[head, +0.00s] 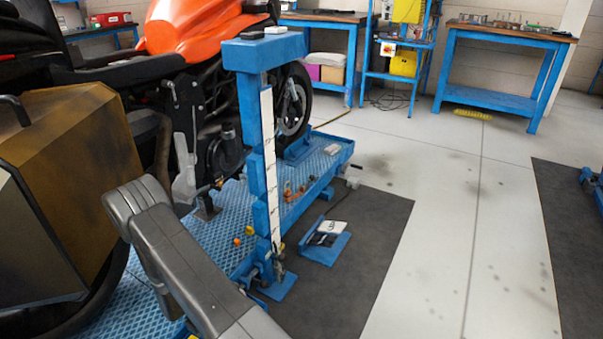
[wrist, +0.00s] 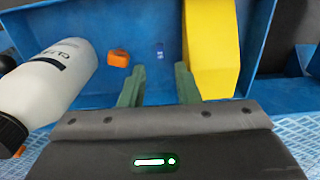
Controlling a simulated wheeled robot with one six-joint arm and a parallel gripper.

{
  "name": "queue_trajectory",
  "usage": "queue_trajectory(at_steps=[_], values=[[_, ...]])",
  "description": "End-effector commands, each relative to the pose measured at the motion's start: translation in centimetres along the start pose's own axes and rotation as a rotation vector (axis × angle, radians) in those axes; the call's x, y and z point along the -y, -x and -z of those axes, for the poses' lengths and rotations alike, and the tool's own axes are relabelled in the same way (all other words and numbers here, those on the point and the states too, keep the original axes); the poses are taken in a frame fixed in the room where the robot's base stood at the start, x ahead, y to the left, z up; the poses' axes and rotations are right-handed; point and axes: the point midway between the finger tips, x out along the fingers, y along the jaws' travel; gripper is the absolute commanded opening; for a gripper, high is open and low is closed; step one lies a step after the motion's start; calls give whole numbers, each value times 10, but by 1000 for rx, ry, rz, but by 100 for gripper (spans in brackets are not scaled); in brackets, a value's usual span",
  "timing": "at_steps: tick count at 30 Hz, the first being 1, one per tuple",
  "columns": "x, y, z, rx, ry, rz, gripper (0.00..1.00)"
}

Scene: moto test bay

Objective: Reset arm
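My gripper (wrist: 160,70) shows in the wrist view with its two green fingers apart and nothing between them. It is over a blue tray-like surface (wrist: 88,25). My grey arm reaches in from the bottom of the head view, but I cannot make out the gripper there. A white bottle (wrist: 50,82) with a black cap lies tilted at the left of the wrist view. A small orange piece (wrist: 119,57) is left of the fingertips. A small blue item (wrist: 160,48) is beyond them. A yellow block (wrist: 212,45) is just right of the right finger.
An orange motorcycle (head: 195,28) stands on a blue lift platform (head: 325,160). A blue post (head: 250,120) with a white scale rises close to my arm. A bronze-and-grey box (head: 75,170) is at left.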

Motion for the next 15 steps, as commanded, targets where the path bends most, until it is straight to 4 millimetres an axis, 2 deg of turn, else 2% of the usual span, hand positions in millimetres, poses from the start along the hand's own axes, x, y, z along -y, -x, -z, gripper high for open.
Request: queue_trajectory(at_steps=[1, 9, 15], values=[[0, -15, 0, 1, 0, 0, 29], [0, -63, 0, -1, 0, 0, 29], [0, -71, 0, -1, 0, 0, 29]])
